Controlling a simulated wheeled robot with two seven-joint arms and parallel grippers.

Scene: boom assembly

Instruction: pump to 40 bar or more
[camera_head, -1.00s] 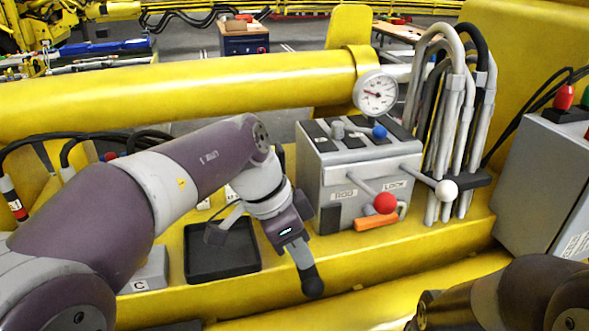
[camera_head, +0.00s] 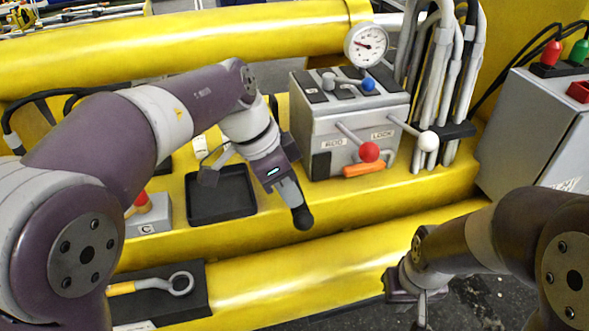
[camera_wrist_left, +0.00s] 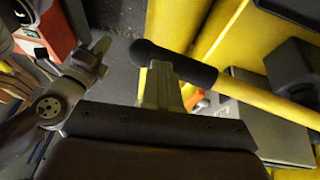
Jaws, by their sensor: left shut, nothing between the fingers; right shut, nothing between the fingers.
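The pressure gauge (camera_head: 366,45) hangs below the yellow boom tube, its red needle pointing to the left; the reading is too small to tell. My left gripper (camera_head: 294,196) is shut in front of the grey control box. A black rounded grip (camera_head: 303,217) is at its fingertips. In the left wrist view, the black grip (camera_wrist_left: 175,62) ends a yellow rod (camera_wrist_left: 265,98) and lies across just beyond my shut left fingers (camera_wrist_left: 160,85); whether they touch, I cannot tell. My right gripper (camera_head: 421,305) is shut and empty at the lower right.
The grey control box (camera_head: 340,125) carries a red-knobbed ROD lever (camera_head: 369,152), a white-knobbed LOCK lever (camera_head: 428,141) and an orange handle (camera_head: 364,170). A black tray (camera_head: 222,212) lies left. Hoses (camera_head: 437,80) stand right of the box. A grey cabinet (camera_head: 530,130) stands further right.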

